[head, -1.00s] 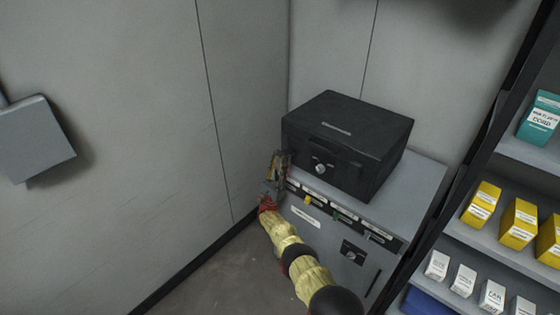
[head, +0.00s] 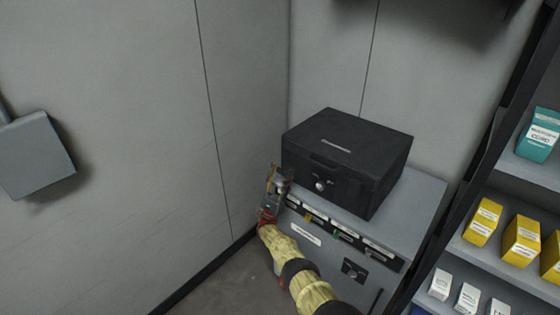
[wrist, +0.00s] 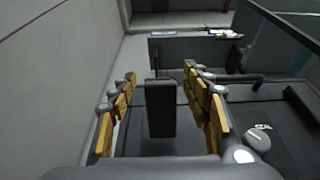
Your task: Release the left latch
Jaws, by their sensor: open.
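A black case (head: 352,160) stands closed on a grey cabinet, with a round silver knob (head: 320,185) on its front. The knob also seems to show at the lower right of the wrist view (wrist: 258,140). My gripper (head: 277,180) is at the case's front left corner. In the wrist view, my gripper (wrist: 160,78) is open, its yellow-padded fingers apart on either side of a dark upright block (wrist: 160,108). This block may be the left latch; I cannot tell whether a finger touches it. In the head view my gripper hides the latch area.
The grey cabinet (head: 420,200) has a labelled strip along its front edge. A wall (head: 230,140) is close on the left, with a grey wall box (head: 32,155). A shelf with yellow boxes (head: 483,222) stands at the right.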

